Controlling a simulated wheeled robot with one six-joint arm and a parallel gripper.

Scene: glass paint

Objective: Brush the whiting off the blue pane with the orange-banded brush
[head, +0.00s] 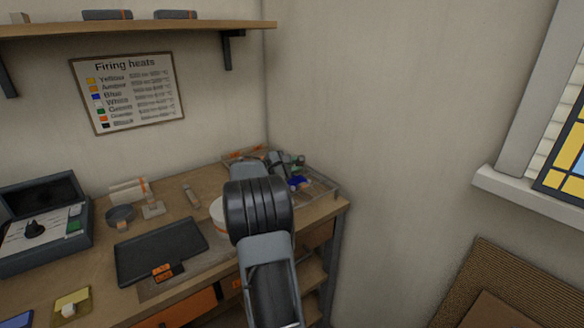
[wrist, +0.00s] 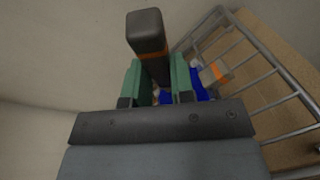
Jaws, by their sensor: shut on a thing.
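My gripper (wrist: 154,88) is shut on a dark, block-ended handle with an orange band, the orange-banded brush (wrist: 149,32). The brush stands up between the green finger pads; its lower end is hidden by the gripper. The blue pane (wrist: 202,93) shows partly beside and below the fingers, inside a wire-sided rack. It also shows in the head view (head: 296,182), at the back right corner of the bench. I cannot tell whether the bristles touch it, and whiting on it is not clear. In the head view my gripper (head: 288,163) is above the rack, partly behind my arm.
The rack's metal rails (wrist: 262,52) rise close on the right. A pale piece with an orange band (wrist: 214,73) is by the pane. A white bowl (head: 216,208), dark tray (head: 160,250) and dark open case (head: 45,225) stand on the bench. A wall is just beyond the rack.

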